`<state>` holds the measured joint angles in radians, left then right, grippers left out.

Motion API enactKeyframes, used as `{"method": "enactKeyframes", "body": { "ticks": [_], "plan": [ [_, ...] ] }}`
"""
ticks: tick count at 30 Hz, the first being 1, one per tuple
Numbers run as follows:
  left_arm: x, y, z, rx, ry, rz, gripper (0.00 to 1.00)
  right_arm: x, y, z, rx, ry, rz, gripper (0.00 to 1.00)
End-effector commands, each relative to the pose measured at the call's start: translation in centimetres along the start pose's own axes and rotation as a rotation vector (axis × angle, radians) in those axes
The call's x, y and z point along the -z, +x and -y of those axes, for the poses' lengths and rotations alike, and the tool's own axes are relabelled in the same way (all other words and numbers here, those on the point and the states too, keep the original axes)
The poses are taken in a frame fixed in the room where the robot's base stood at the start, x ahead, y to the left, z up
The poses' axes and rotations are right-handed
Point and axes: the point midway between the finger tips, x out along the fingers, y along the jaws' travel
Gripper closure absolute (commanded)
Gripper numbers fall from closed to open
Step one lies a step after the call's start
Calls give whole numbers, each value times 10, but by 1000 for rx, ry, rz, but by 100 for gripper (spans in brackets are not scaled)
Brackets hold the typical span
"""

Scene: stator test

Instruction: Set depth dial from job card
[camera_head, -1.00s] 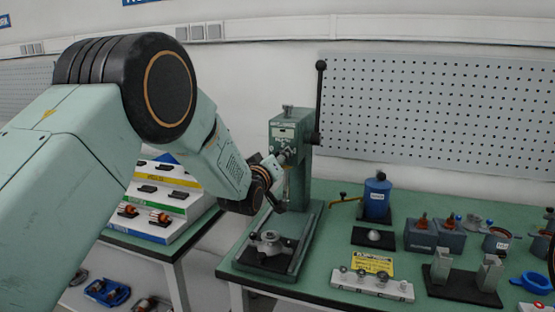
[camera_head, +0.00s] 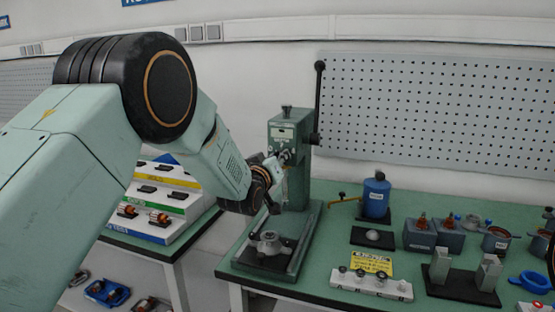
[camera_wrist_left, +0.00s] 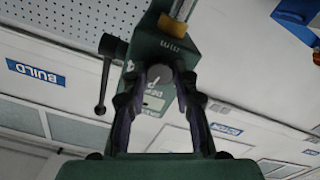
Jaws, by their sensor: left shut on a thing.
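The green arbor press (camera_head: 292,165) stands upright at the left end of the bench. My left gripper (camera_head: 281,158) is at the front of its head. In the left wrist view my gripper (camera_wrist_left: 160,82) has one finger on each side of the round grey depth dial (camera_wrist_left: 160,75) and is shut on it. The dial's full scale and setting cannot be read. A yellow card (camera_head: 372,263) with dark print, too small to read, stands behind a white block; I cannot tell whether it is the job card.
The press lever (camera_head: 319,100) rises at the right of the head. A metal part (camera_head: 268,243) sits on the press base. A white lettered block (camera_head: 371,284), a blue bottle (camera_head: 376,197) and grey bins (camera_head: 434,234) stand to the right. A stepped rack (camera_head: 165,200) is at left.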

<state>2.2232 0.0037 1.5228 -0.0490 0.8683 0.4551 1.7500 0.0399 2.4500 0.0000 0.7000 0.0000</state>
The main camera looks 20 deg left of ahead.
Motion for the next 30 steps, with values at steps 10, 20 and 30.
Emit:
{"method": "enactKeyframes", "body": {
  "ticks": [10,20,30],
  "plan": [
    [5,1,-2,-1,316,-11,100,0,0,0,0,0,0,60],
    [5,1,-3,0,611,-13,100,0,0,0,0,0,0,60],
    [6,1,-4,1,818,-15,100,0,1,0,0,0,0,60]
  ]
}}
